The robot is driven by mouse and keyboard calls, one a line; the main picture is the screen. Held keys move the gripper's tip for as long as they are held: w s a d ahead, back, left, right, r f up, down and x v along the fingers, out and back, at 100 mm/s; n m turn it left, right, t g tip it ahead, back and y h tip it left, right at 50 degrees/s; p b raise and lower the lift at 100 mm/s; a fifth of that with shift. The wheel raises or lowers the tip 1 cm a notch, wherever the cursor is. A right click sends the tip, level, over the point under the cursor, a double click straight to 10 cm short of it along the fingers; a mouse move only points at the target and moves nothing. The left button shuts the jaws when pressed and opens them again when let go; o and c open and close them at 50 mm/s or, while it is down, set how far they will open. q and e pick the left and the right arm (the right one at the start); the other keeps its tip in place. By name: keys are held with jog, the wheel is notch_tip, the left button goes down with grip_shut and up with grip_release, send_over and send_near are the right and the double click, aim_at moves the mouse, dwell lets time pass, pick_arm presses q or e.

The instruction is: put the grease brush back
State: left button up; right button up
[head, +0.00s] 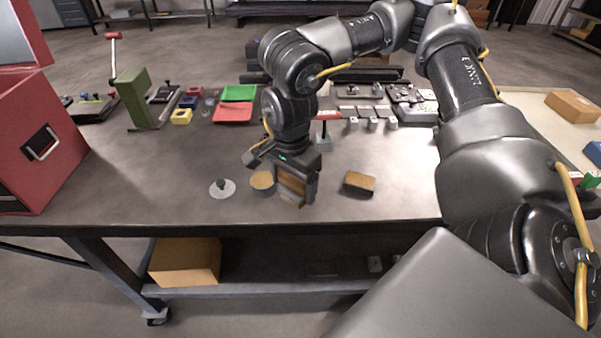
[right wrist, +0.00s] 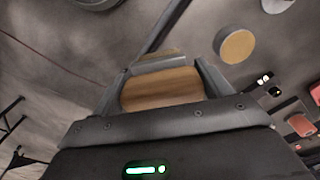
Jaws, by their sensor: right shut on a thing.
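My right gripper (head: 294,198) points down close above the table's front part, its jaws shut on a wooden, block-shaped thing that looks like the grease brush (head: 291,186). In the right wrist view the brush (right wrist: 160,90) shows as a brown wood-grained face between the two fingers; its lower end is hidden. A round tin with a tan top (head: 262,181) stands just left of the gripper. It also shows in the right wrist view (right wrist: 237,46), apart from the fingers. My left gripper is not in view.
A white disc with a dark knob (head: 222,190) lies left of the tin. A tan-topped block (head: 359,183) lies right of the gripper. Green and red trays (head: 234,112), a green stand (head: 140,98) and a red cabinet (head: 40,140) are farther left. The table's front edge is near.

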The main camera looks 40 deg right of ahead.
pick_arm(q)
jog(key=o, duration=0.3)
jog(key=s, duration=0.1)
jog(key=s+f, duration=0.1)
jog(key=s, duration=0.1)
jog(key=shift+b, duration=0.4)
pick_arm(e)
jog(key=s+d+r+m, duration=0.3)
jog(key=s+d+m, duration=0.2)
jog(key=d+m, duration=0.45)
jog(key=w+f, duration=0.3)
jog(key=w, duration=0.1)
jog(key=w+f, duration=0.3)
jog(key=w, duration=0.1)
jog(key=w+f, duration=0.3)
jog(key=w, duration=0.2)
jog(key=shift+d+f, duration=0.2)
jog(key=shift+d, duration=0.2)
jog(key=shift+w+d+f+p, duration=0.15)
jog(key=shift+f+p, duration=0.1)
jog(key=shift+f, duration=0.7)
jog(key=shift+w+a+f+p, duration=0.1)
jog(key=shift+f+p, duration=0.1)
jog(key=shift+f, duration=0.7)
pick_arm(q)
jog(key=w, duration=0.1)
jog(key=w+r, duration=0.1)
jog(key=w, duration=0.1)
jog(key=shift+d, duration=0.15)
